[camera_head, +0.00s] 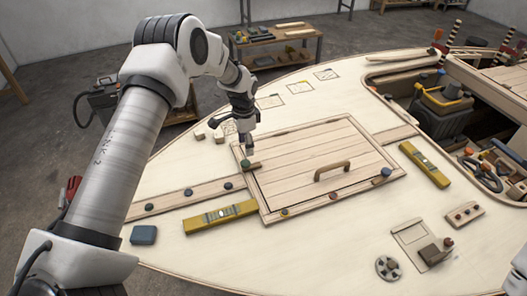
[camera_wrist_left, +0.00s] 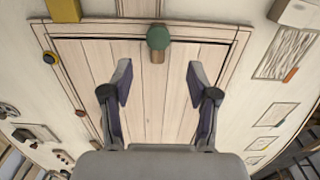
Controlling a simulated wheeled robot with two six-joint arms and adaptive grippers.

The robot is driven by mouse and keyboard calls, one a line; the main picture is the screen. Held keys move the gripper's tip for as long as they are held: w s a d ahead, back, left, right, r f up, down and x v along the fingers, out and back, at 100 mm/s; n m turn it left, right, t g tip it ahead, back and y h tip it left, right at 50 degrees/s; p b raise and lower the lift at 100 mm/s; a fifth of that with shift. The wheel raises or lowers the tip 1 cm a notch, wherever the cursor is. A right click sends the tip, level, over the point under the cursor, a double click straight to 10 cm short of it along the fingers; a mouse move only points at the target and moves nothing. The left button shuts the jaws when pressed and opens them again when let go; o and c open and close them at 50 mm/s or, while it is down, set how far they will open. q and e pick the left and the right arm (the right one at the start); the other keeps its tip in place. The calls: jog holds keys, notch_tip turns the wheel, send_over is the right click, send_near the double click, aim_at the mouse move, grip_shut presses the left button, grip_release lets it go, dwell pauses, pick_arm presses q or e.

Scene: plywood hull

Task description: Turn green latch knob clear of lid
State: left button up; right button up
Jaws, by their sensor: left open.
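The green latch knob (camera_head: 245,163) sits at the left edge of the wooden lid (camera_head: 300,150), near its far left corner. In the left wrist view the green knob (camera_wrist_left: 158,38) is at top centre on the lid frame, and its short wooden latch bar (camera_wrist_left: 158,57) reaches over the edge of the lid (camera_wrist_left: 150,100). My left gripper (camera_head: 250,148) points down just above the knob in the head view. In the wrist view my left gripper (camera_wrist_left: 159,80) is open and empty, its fingers apart over the lid, with the knob beyond the fingertips. My right gripper is not in view.
A wooden handle (camera_head: 333,170) stands on the lid. A blue knob (camera_head: 386,172) is at the lid's right corner. Yellow levels (camera_head: 222,216) and (camera_head: 425,164) lie beside the lid. Small wooden blocks (camera_head: 217,134) are near the gripper. An open hatch with tools is at right.

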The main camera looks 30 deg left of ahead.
aim_at(245, 163)
pick_arm(q)
jog(key=f, duration=0.1)
jog(key=s+f+p, duration=0.1)
jog(key=f+p, duration=0.1)
jog(key=shift+s+a+f, duration=0.1)
jog(key=shift+s, duration=0.2)
jog(key=f, duration=0.2)
jog(key=w+f, duration=0.1)
jog(key=f, duration=0.1)
jog(key=shift+w, duration=0.2)
jog(key=shift+s+r, duration=0.1)
jog(key=shift+s, duration=0.05)
jog(key=shift+s+r, duration=0.15)
jog(key=shift+s, duration=0.05)
jog(key=c, duration=0.4)
jog(key=shift+s, duration=0.1)
jog(key=c, duration=0.6)
grip_shut()
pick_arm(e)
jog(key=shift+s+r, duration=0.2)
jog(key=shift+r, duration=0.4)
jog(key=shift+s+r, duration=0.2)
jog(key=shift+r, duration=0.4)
